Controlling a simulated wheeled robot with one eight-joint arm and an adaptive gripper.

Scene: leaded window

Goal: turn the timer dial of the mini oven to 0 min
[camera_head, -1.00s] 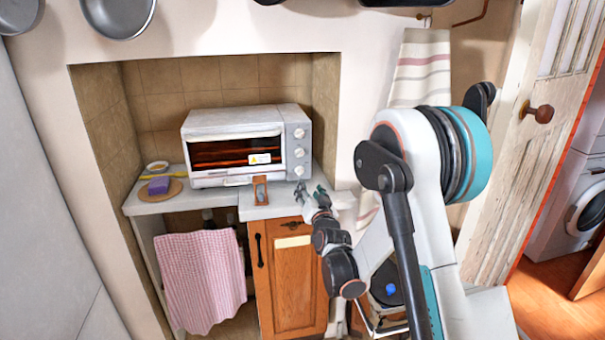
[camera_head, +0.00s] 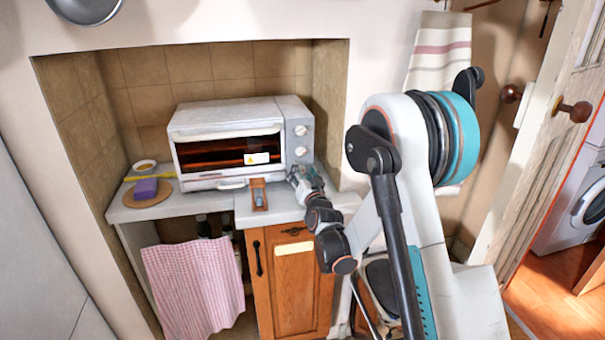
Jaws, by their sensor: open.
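The white mini oven (camera_head: 225,118) stands on the counter in the tiled alcove, its glass door shut with a warm glow inside. Its control panel at the right has a column of dials; an upper dial (camera_head: 300,130) and a middle dial (camera_head: 301,151) show. The bottom dial is hidden behind my gripper, and no dial's marks can be read. My gripper (camera_head: 299,176) is at the lower front of the control panel, its jaws open. I cannot tell whether it touches the bottom dial or stands just in front of it.
A small wooden item (camera_head: 258,195) stands on the counter (camera_head: 225,207) left of my gripper. A pink checked cloth (camera_head: 195,280) hangs below, beside a wooden cupboard door (camera_head: 290,290).

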